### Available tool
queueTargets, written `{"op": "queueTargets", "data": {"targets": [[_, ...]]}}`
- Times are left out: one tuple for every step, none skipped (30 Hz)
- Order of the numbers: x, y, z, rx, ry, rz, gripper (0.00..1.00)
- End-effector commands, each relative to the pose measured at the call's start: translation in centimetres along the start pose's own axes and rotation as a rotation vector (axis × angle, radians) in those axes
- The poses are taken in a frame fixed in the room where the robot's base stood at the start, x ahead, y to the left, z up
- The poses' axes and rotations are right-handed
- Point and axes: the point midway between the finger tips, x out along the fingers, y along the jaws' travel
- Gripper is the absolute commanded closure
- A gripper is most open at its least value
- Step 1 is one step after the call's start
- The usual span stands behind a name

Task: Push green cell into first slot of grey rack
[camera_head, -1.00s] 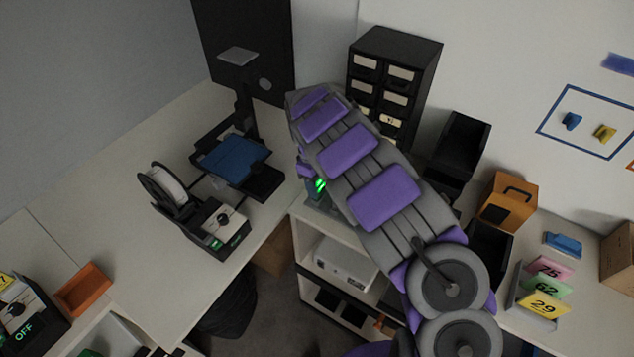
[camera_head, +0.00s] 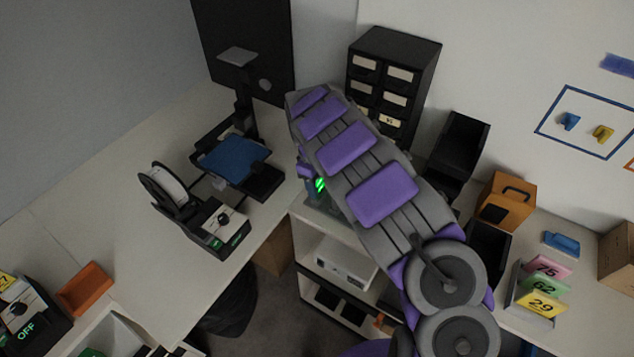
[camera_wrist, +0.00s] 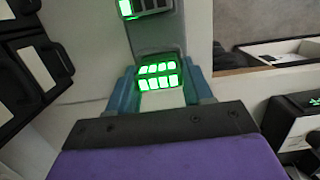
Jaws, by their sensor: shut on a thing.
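In the wrist view the green cell (camera_wrist: 158,75), a block with rows of glowing green bars and a pale lower face, sits between the two blue fingers of my gripper (camera_wrist: 160,92). The fingers are shut on it. The grey rack (camera_wrist: 157,38) lies straight ahead of it, with an indicator (camera_wrist: 145,8) at the top edge whose left part glows green. The cell's far end is hidden, so how deep it sits in a slot cannot be told. In the head view my arm hides most of the gripper and rack; green bars (camera_head: 320,184) show beside it.
A black drawer cabinet (camera_head: 395,75) stands behind my arm, with black bins (camera_head: 460,145) to its right. A machine with a blue plate (camera_head: 232,160) stands on the left table. A shelf with a white box (camera_head: 345,262) is below.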

Motion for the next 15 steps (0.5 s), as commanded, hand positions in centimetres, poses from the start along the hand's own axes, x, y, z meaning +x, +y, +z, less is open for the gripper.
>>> {"op": "queueTargets", "data": {"targets": [[0.06, -0.01, -0.01, 0.0, 0.0, 0.0, 1.0], [0.11, -0.01, -0.02, 0.0, 0.0, 0.0, 1.0], [0.16, -0.01, -0.03, 0.0, 0.0, 0.0, 1.0], [0.21, -0.01, -0.03, 0.0, 0.0, 0.0, 1.0], [0.26, -0.01, -0.04, 0.0, 0.0, 0.0, 1.0], [0.32, -0.01, -0.05, 0.0, -0.001, 0.0, 1.0], [0.37, -0.01, -0.05, 0.0, -0.001, 0.0, 1.0], [0.42, -0.01, -0.06, 0.0, -0.001, 0.0, 1.0], [0.48, -0.02, -0.07, 0.0, -0.001, 0.0, 1.0], [0.53, -0.01, -0.07, 0.0, -0.001, 0.0, 1.0], [0.58, -0.01, -0.08, 0.0, -0.001, 0.0, 1.0], [0.65, -0.01, -0.09, 0.0, -0.001, 0.0, 1.0], [0.7, -0.02, -0.1, 0.0, -0.001, 0.0, 1.0], [0.75, -0.01, -0.1, 0.0, -0.001, 0.0, 1.0], [0.81, -0.01, -0.12, -0.001, -0.001, 0.0, 1.0]]}}
